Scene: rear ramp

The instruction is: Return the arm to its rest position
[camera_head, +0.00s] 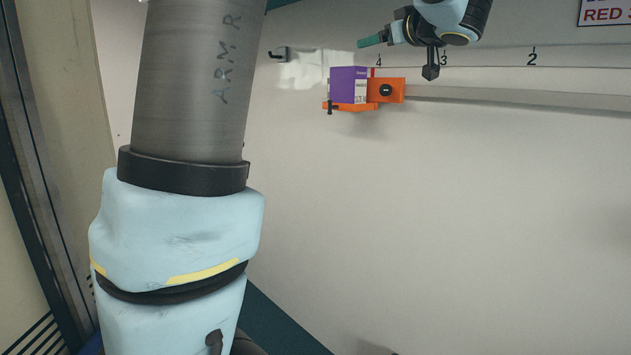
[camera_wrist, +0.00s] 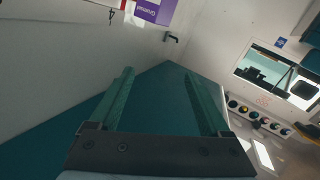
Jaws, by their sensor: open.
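My gripper (camera_head: 370,41) shows at the top of the head view, its green finger pointing left, in front of the pale wall. The wrist and dark bracket of my arm are beside it. In the wrist view my gripper (camera_wrist: 158,78) has two green fingers standing well apart with nothing between them. Large grey and light blue links of my arm fill the left of the head view and hide what lies behind them.
A purple box (camera_head: 347,85) sits in an orange holder (camera_head: 386,90) on the numbered wall rail, below my gripper. A black hook (camera_head: 279,54) is left of it. The wrist view shows a window (camera_wrist: 275,75) and a button panel (camera_wrist: 258,118) at right. The wall's middle is clear.

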